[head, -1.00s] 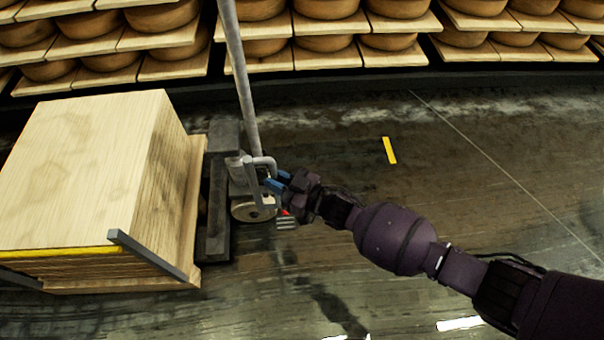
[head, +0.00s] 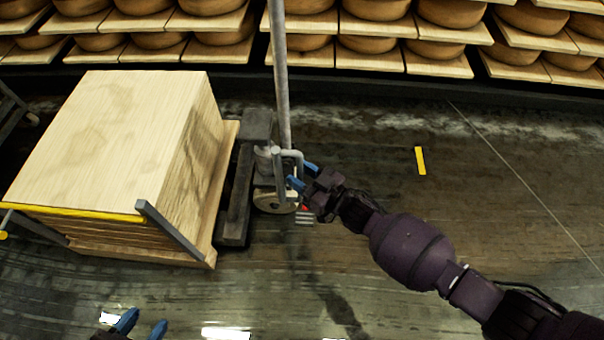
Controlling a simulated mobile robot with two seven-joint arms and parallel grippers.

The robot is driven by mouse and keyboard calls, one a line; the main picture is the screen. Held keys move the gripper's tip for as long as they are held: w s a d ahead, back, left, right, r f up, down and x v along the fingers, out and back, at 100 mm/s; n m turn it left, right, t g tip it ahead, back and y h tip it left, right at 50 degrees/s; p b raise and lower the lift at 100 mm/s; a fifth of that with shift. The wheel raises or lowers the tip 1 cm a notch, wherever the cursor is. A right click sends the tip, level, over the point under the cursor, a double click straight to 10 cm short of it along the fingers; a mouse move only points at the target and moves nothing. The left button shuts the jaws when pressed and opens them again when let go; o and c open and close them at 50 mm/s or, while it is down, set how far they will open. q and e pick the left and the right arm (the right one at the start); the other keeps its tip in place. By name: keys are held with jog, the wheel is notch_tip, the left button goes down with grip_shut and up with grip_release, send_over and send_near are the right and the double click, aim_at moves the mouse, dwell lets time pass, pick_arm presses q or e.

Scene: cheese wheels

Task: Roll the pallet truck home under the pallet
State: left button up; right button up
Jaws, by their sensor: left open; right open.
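The pallet truck (head: 263,163) is grey, with a tall pole (head: 281,80), a bent bar (head: 289,154) and a pale wheel (head: 275,203). Its dark body stands close along the right side of the wooden pallet (head: 226,190). Whether its forks are under the pallet is hidden. A large pale stack of boards (head: 120,130) covers the pallet. My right gripper (head: 303,176) is open, its blue fingers at the bent bar; I cannot tell if they touch it. My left gripper (head: 142,326) is open and empty at the bottom left edge, in front of the pallet.
Shelves of cheese wheels (head: 372,48) line the back. A yellow floor strip (head: 420,160) lies to the right. A grey bar (head: 169,230) leans at the stack's front corner.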

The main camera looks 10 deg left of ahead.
jog(key=shift+d, duration=0.1)
pick_arm(q)
jog(key=shift+s+r+g+p, duration=0.15)
jog(key=shift+g+p, duration=0.25)
jog(key=shift+p, duration=0.85)
pick_arm(e)
jog(key=v, duration=1)
jog(key=shift+s+d, duration=0.25)
pick_arm(q)
jog(key=shift+d+r, duration=0.1)
jog(key=shift+r, duration=0.05)
